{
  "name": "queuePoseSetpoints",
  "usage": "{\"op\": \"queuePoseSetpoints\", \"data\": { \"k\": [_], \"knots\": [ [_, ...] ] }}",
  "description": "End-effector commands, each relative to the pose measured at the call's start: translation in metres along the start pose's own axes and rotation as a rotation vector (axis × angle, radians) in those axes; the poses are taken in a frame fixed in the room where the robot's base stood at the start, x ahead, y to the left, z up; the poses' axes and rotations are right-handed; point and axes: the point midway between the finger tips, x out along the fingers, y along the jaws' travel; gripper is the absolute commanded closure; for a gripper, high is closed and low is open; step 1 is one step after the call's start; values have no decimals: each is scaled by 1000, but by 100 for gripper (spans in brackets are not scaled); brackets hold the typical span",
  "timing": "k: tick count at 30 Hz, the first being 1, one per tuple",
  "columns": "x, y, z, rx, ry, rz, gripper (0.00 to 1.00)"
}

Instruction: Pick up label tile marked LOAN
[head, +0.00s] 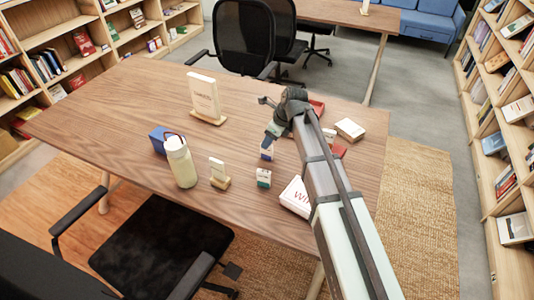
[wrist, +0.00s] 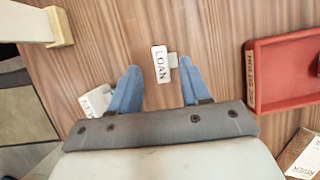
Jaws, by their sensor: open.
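The LOAN tile (wrist: 160,63) is a small white piece with dark lettering, lying on the wooden table. In the wrist view it shows between the fingertips of my gripper (wrist: 158,76), slightly ahead of them, with a gap to the left finger and close to the right one. My gripper is open and holds nothing. In the head view my gripper (head: 268,126) hangs over the right half of the table.
Another white tile (wrist: 95,101) lies left of my gripper, partly hidden. A red tray (wrist: 252,75) is at the right. A white piece on a wooden base (wrist: 60,27) stands at upper left. A cream bottle (head: 181,163) and upright sign (head: 205,97) stand on the table (head: 120,95).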

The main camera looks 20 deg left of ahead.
Motion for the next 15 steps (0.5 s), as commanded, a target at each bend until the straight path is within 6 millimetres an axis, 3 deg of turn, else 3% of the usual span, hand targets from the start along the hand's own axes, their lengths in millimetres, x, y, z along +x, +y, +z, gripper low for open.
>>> {"op": "queuePoseSetpoints", "data": {
  "k": [9,15],
  "knots": [
    [38,-1,-3,-1,1,1,53],
    [41,-1,-3,-1,0,0,53]
  ]
}}
